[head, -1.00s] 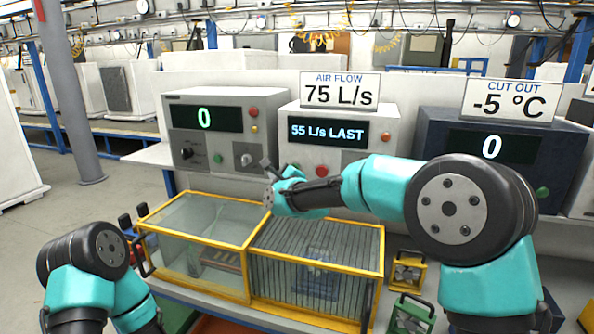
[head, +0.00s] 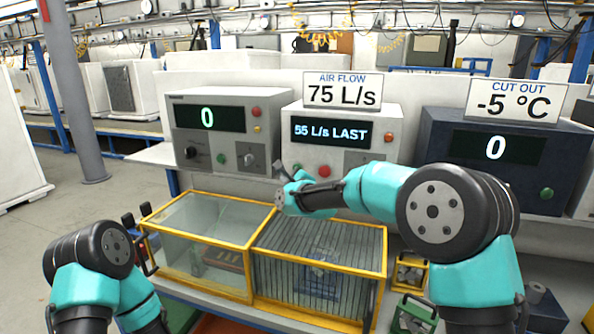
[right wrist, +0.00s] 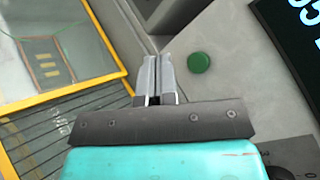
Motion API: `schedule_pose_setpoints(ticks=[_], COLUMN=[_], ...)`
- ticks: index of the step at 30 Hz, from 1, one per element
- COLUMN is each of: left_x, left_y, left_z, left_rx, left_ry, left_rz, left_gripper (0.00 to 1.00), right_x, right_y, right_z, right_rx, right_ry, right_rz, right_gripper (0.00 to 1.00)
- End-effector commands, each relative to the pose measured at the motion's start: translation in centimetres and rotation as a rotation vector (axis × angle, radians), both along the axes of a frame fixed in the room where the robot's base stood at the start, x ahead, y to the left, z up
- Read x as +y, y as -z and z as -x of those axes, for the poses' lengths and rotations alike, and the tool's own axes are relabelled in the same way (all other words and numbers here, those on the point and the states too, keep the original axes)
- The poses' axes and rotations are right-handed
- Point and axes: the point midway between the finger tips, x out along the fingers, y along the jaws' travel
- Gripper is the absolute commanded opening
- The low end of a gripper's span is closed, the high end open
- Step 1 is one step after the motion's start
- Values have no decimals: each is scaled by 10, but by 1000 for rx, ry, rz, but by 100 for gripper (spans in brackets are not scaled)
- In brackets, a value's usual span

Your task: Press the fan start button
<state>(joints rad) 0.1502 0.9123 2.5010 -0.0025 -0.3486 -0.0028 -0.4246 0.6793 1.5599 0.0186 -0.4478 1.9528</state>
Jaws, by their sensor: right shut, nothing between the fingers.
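The middle console (head: 391,122) is light grey, with a display reading "55 L/s LAST" and an "AIR FLOW 75 L/s" sign on top. A round green button (right wrist: 199,62) on its front shows in the right wrist view. My right gripper (head: 280,170) is in front of this console's lower left. In the right wrist view the right gripper (right wrist: 158,58) is shut and empty, its fingertips just left of the green button and apart from it in the picture. A red button (head: 324,171) sits on the same panel.
A grey console (head: 222,157) with its own buttons and knobs stands left, and a dark blue console (head: 437,142) stands right. A yellow-framed glass and barred case (head: 250,247) lies below my right gripper. Small yellow and green framed items stand right of it.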

Motion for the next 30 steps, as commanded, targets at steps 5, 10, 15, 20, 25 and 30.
schedule_pose_setpoints(ticks=[5, 10, 15, 20, 25, 30], left_x=[0, 0, 0, 0, 0, 0], left_y=[0, 0, 0, 0, 0, 0], left_z=[0, 0, 0, 0, 0, 0], left_rx=[0, 0, 0, 0, 0, 0], left_ry=[0, 0, 0, 0, 0, 0], left_rz=[0, 0, 0, 0, 0, 0], left_gripper=[0, 0, 0, 0, 0, 0], right_x=[-7, -13, -18, -20, -20, -20], right_y=[1, 1, 1, 0, 0, 0], right_z=[-21, -39, -52, -58, -58, -58], right_rx=[1, 0, 0, 1, 0, 0], right_ry=[1, 1, 1, 1, -1, -1], right_rz=[0, 1, 1, 0, 1, 1], right_gripper=[0, 0, 0, 0, 0, 0])
